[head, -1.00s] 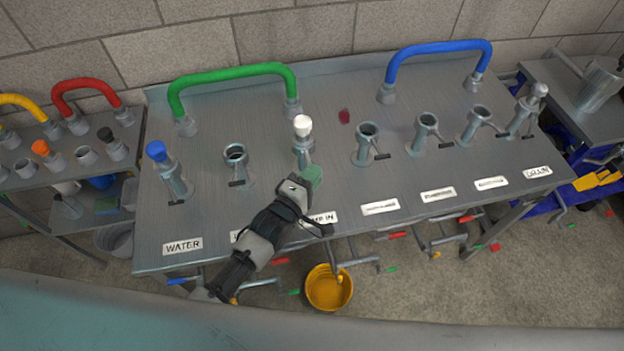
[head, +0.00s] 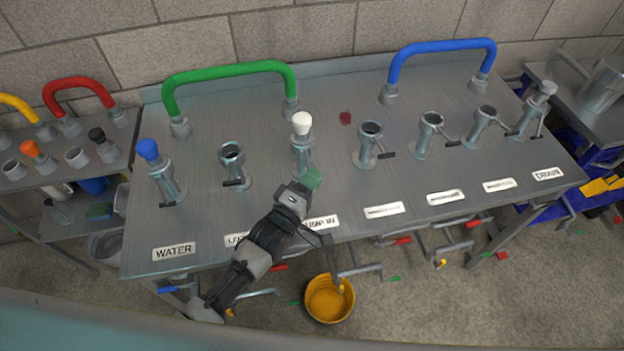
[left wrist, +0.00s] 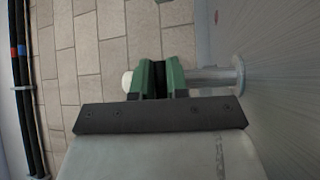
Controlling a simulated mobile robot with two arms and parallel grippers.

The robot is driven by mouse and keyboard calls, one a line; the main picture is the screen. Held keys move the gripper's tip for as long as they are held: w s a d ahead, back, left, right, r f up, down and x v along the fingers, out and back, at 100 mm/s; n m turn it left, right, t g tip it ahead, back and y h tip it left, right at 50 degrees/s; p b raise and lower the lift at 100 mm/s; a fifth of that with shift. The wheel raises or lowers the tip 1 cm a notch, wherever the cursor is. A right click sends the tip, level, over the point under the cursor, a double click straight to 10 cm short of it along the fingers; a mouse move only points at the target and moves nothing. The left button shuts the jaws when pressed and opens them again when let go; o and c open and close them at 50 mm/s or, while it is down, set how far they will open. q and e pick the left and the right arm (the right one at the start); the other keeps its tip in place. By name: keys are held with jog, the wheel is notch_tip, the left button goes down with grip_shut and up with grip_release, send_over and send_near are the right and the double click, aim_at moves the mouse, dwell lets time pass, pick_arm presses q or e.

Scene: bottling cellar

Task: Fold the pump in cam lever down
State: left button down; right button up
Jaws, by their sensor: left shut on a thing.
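The pump in port (head: 303,155) is a grey upright pipe stub with a white cap (head: 302,123) in its top, on the steel bench. The label below it is partly covered by my left arm. My left gripper (head: 311,180) has green fingertips and is at the front of this port, low on the stub. In the left wrist view its fingers (left wrist: 164,78) are closed around a dark strip, the cam lever, which is mostly hidden. There the white cap (left wrist: 127,82) shows left of the fingers and the pipe (left wrist: 212,78) right of them. My right gripper is not in view.
The port with the blue cap (head: 148,150) and an open port (head: 232,165) stand to the left. More open ports (head: 368,145) stand to the right. A green hose (head: 225,72) and a blue hose (head: 440,47) arch behind. A yellow bucket (head: 328,312) stands on the floor in front.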

pick_arm(q)
jog(key=c, duration=1.2)
grip_release()
jog(key=shift+a+f, duration=0.1)
jog(key=shift+f, duration=0.35)
jog(key=shift+o, duration=0.5)
jog(key=shift+r, duration=0.2)
jog(key=b+v, duration=0.1)
jog(key=v, duration=0.9)
jog(key=shift+s+a, duration=0.2)
jog(key=shift+s, duration=0.15)
